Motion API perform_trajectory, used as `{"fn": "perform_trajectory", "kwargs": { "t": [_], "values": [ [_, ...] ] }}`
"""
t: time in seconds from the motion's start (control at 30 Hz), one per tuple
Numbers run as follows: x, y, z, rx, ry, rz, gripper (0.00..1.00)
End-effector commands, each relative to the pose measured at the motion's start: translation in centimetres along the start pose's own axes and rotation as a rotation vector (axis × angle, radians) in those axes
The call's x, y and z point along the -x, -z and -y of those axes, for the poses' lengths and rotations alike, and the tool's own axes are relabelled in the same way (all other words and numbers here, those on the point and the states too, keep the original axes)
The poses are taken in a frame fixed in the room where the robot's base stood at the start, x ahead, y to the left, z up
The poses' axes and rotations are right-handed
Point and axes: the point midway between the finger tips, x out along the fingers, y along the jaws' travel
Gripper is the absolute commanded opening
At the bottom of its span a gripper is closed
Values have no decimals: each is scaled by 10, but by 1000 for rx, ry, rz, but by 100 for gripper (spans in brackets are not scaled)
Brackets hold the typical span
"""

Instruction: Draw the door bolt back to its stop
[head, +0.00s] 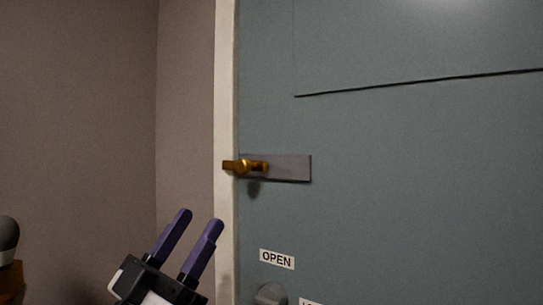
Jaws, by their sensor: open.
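The door bolt (250,167) is a brass-coloured piece on a dark grey plate (291,168), fixed at the left edge of the blue-grey door (400,180). Its left end reaches over the pale door frame (226,120). My gripper (200,217) is at the lower left, below and left of the bolt and apart from it. Its two purple fingers point up and slightly right. They are spread with nothing between them, so the gripper is open.
An "OPEN" label (277,259) is on the door below the bolt, with a grey knob (270,294) under it. Another label is partly cut off at the bottom edge. A dark rounded object (8,234) is at the far left. A bare brown wall (80,120) fills the left.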

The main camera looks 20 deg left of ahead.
Motion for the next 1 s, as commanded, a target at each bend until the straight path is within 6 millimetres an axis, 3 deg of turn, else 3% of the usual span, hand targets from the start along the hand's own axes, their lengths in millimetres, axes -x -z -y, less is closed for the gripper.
{"fn": "perform_trajectory", "kwargs": {
  "t": [0.13,0.27,0.7,1.0],
  "values": [
    [4,-14,13,53,33,57,44],
    [-7,-16,14,64,35,63,44],
    [-97,-19,16,61,32,61,44],
    [-130,-23,17,60,34,59,44]
  ]
}}
